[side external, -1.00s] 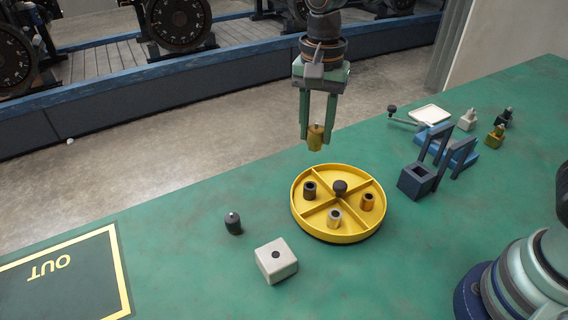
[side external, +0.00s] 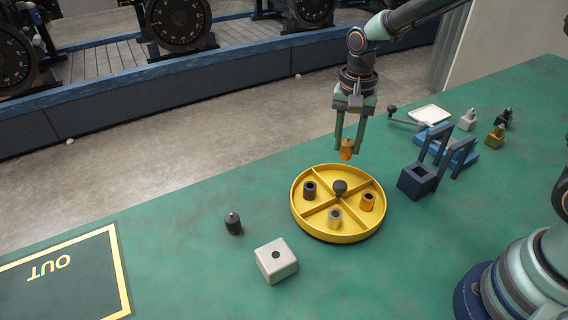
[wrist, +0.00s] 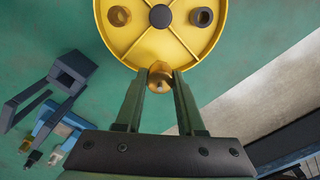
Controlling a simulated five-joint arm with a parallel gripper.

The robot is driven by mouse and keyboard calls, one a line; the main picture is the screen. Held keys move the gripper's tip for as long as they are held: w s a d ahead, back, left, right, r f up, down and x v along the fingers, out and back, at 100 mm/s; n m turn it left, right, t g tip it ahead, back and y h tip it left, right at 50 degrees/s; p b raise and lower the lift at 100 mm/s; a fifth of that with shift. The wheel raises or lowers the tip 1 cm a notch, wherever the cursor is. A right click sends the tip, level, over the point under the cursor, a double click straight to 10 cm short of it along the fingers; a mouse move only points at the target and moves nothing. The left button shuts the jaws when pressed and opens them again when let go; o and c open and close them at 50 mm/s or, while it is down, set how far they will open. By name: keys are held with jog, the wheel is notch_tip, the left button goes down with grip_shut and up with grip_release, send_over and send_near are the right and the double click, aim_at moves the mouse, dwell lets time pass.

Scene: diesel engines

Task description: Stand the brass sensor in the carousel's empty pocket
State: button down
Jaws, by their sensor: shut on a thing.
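My gripper (side external: 349,153) is shut on the brass sensor (side external: 347,146) and holds it upright in the air by the back rim of the yellow carousel (side external: 308,224). In the wrist view the sensor (wrist: 159,80) sits between the two fingertips, in front of the carousel's near rim (wrist: 132,60). The carousel has a dark centre knob (side external: 340,187). Its left pocket holds a black part (side external: 309,190), its front pocket a pale part (side external: 334,218) and its right pocket an orange-brass part (side external: 367,202). The back pocket (side external: 335,173) is empty, close to the held sensor.
A dark block with a socket (side external: 417,182) and a blue rack (side external: 460,155) stand right of the carousel. A black sensor (side external: 233,223) and a white block (side external: 276,262) stand at the front left. Small parts (side external: 495,135) and a white tray (side external: 431,114) lie at the back right.

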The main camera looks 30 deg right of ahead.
jog(key=shift+f, duration=3.7)
jog(key=shift+f, duration=0.15)
jog(key=c, duration=0.5)
grip_release()
